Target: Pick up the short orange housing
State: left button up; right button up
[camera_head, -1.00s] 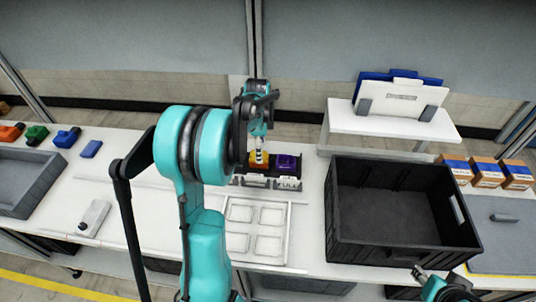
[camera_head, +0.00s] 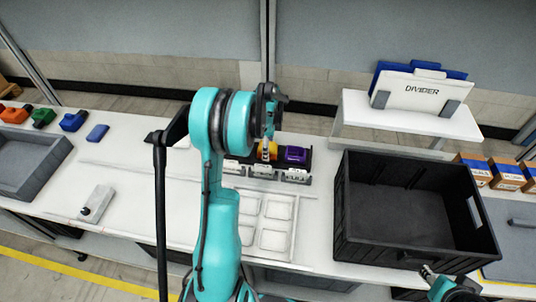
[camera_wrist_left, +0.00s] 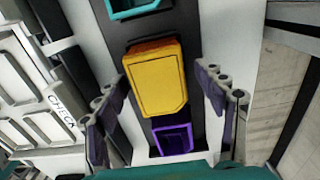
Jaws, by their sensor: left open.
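A yellow-orange housing (camera_wrist_left: 156,80) with a darker orange side lies in the dark rack (camera_head: 240,160), between a purple housing (camera_wrist_left: 173,138) and a teal one (camera_wrist_left: 137,8) in the left wrist view. In the head view the yellow-orange housing (camera_head: 270,148) is partly hidden by my left gripper (camera_head: 268,138), and the purple one (camera_head: 294,155) is to its right. In the wrist view my left gripper (camera_wrist_left: 166,105) is open, with one finger on each side of the yellow-orange housing; contact cannot be told. My right gripper (camera_head: 447,286) is partly seen at the bottom right.
A white compartment tray (camera_head: 264,222) lies in front of the rack. A big black crate (camera_head: 400,250) stands right, beside a white stand (camera_head: 410,120) with a divider. Small boxes (camera_head: 475,168) are at far right. Colored housings (camera_head: 73,121) and a grey bin (camera_head: 30,170) are left.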

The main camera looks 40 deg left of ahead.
pick_arm(q)
jog(key=shift+r, duration=0.1)
jog(key=shift+c, duration=0.3)
jog(key=c, duration=1.2)
jog(key=shift+c, duration=0.2)
